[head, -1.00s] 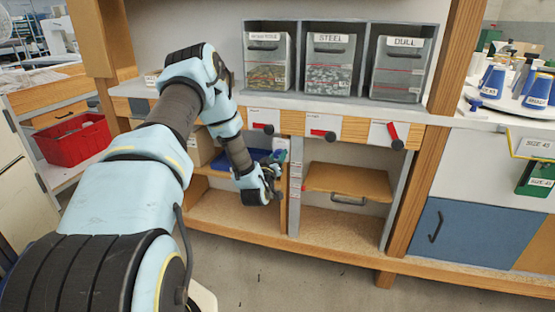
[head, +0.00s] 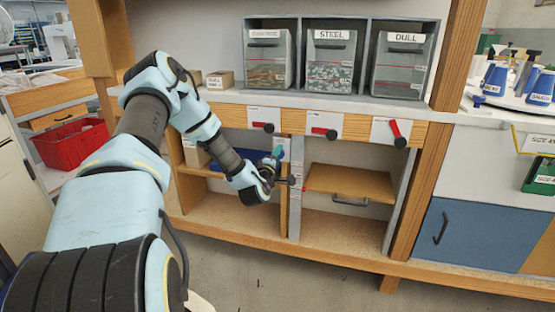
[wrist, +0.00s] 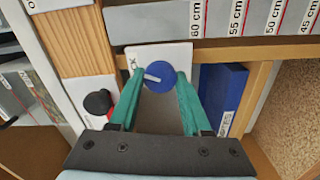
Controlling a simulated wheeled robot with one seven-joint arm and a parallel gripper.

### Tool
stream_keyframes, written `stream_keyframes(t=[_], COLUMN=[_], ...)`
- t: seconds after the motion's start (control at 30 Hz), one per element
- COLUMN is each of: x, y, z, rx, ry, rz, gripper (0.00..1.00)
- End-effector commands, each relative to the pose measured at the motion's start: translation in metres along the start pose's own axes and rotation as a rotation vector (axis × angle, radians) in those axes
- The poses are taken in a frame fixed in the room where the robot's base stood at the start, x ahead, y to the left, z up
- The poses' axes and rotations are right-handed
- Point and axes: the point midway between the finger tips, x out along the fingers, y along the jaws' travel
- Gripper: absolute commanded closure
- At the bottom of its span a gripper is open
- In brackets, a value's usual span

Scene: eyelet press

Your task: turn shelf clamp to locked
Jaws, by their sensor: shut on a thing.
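A round blue knob (wrist: 159,76) with a white pointer line sits on a white plate (wrist: 177,54) in the wrist view. Dark lettering on the plate, partly hidden, reads something like "CK" at its left edge, and the pointer tips toward that side. I take this knob to be the shelf clamp. My gripper (wrist: 160,90) has its teal fingers on both sides of the knob, shut on it. In the head view my gripper (head: 277,160) is at the post left of the wooden pull-out shelf (head: 350,182); the knob is hardly distinguishable there.
A black knob (wrist: 98,102) with a red part is close left of my fingers in the wrist view. A blue binder (wrist: 222,95) stands at right. The shelf space below (head: 340,225) is empty.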

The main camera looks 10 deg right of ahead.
Motion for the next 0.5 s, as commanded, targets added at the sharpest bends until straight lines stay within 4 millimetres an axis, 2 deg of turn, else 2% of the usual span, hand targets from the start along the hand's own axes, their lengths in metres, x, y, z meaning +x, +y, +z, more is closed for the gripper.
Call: stream_keyframes(t=[0.2, 0.5], x=[-0.0002, -0.0003], y=[-0.0022, -0.0022], z=[-0.0016, -0.0008], rx=[-0.185, -0.365], ry=[0.003, 0.002], rz=[-0.001, -0.002], gripper=[1.00, 1.00])
